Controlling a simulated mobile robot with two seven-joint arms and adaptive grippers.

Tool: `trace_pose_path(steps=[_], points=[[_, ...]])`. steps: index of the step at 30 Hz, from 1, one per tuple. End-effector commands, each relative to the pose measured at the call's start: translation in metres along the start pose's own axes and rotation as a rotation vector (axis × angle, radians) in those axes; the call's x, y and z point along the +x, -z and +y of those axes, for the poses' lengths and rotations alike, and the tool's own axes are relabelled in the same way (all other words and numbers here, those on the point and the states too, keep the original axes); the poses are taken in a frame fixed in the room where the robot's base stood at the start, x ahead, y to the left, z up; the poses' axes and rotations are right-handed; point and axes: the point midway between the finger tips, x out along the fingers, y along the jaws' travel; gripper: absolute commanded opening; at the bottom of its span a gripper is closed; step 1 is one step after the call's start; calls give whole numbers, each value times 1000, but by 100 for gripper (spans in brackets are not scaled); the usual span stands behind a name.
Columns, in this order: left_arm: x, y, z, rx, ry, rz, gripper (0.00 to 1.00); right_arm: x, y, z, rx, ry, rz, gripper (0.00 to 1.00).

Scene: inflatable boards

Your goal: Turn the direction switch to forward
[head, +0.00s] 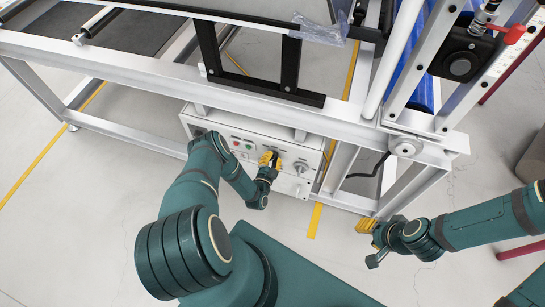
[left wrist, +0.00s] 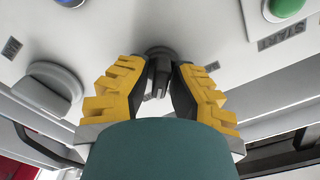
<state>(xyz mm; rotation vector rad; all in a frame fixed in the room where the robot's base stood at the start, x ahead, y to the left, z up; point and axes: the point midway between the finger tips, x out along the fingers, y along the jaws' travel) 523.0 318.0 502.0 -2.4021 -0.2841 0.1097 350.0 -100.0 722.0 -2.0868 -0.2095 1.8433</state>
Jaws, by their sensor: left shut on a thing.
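The control box (head: 208,125) is a light panel under the conveyor frame. My left gripper (head: 270,160) is at its front face. In the left wrist view, its yellow fingers (left wrist: 158,85) are on both sides of a small dark switch (left wrist: 158,62), shut on it. The switch's handle is partly hidden between the fingers, and I cannot read which way it is set. My right gripper (head: 368,225) hangs beside the frame's right leg, away from the box; its finger gap is not clear.
A green START button (left wrist: 286,8) and a large grey knob (left wrist: 48,90) flank the switch in the left wrist view. A red button (head: 235,143) is also on the panel. The white frame (head: 270,115) overhangs the box. Floor is clear in front.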

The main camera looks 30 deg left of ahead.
Motion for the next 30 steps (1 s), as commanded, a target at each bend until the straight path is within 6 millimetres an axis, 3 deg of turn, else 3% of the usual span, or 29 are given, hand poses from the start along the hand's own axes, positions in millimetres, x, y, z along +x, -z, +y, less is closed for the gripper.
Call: trace_pose_path(steps=[1, 20, 21, 22, 30], points=[[6, 4, -4, 21, 10, 12, 0, -1, 0, 0, 0, 0, -1, 42], [7, 4, -4, 78, 13, 12, 0, -2, 0, -1, 0, 0, -1, 42], [7, 4, -4, 78, 13, 12, 29, -2, 0, -1, 0, 0, -1, 42], [7, 4, -4, 78, 13, 12, 40, -2, 0, -1, 0, 0, -1, 42], [3, 2, -2, 76, 6, 6, 42, -2, 0, -1, 0, 0, -1, 42]])
